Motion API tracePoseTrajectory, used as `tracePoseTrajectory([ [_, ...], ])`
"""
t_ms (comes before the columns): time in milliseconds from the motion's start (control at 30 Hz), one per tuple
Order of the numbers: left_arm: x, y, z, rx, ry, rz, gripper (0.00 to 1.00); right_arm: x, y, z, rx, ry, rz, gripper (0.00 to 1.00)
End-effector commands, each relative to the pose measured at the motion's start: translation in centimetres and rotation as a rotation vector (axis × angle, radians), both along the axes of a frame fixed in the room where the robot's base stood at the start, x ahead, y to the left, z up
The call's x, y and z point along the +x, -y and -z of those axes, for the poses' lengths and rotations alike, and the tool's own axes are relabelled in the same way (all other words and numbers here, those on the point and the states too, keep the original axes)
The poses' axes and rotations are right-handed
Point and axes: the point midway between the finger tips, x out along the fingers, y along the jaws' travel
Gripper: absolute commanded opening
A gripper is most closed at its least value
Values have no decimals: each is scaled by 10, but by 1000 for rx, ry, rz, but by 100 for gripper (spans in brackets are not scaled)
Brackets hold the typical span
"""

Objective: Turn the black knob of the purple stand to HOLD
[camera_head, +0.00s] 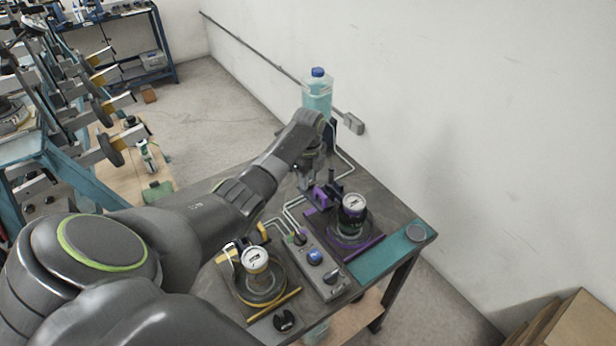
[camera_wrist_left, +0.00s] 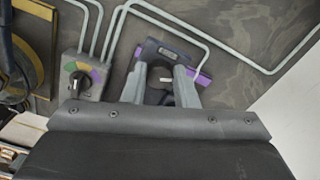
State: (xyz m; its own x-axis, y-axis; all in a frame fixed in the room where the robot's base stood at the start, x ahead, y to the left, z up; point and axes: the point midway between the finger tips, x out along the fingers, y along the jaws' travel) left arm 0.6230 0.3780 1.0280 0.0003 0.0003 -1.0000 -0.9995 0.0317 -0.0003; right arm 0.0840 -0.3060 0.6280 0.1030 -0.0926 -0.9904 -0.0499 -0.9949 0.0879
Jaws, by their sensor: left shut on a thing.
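The purple stand (camera_head: 360,246) is at the back of the dark table, with a dark cup with a white-topped lid on it. In the left wrist view its small purple-edged panel (camera_wrist_left: 203,79) lies under the fingers. My left gripper (camera_head: 308,188) reaches down at the stand's back left. In the left wrist view, my left gripper (camera_wrist_left: 160,88) has its two grey fingers on either side of the black knob (camera_wrist_left: 154,76), shut on it. A pale pointer mark shows on the knob, roughly sideways in that view. The HOLD label is not readable. My right gripper is not in view.
A grey control box (camera_head: 325,272) with a blue button stands beside the stand; a coloured dial (camera_wrist_left: 83,76) is left of my fingers. A yellow stand (camera_head: 280,304) with a cup is nearer. Pale tubes run close by. A bottle (camera_head: 317,92) stands behind, near the wall.

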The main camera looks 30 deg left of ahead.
Motion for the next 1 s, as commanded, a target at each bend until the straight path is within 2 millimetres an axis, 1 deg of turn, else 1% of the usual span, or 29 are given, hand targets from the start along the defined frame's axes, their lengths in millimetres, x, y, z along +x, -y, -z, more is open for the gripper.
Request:
tracePoseTrajectory([
  [300, 0, 1, 1, -3, 0, 103, 3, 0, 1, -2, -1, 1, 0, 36],
  [800, 0, 2, 1, -3, -1, 118, 3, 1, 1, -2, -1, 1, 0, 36],
  [833, 0, 1, 1, -3, -1, 118, 30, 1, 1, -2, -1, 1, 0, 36],
  [867, 0, 1, 1, -3, -1, 118, 34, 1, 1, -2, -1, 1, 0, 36],
  [900, 0, 1, 1, -3, -1, 118, 35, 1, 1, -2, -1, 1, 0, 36],
  [1000, 0, 1, 1, -2, -1, 117, 35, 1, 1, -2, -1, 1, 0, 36],
])
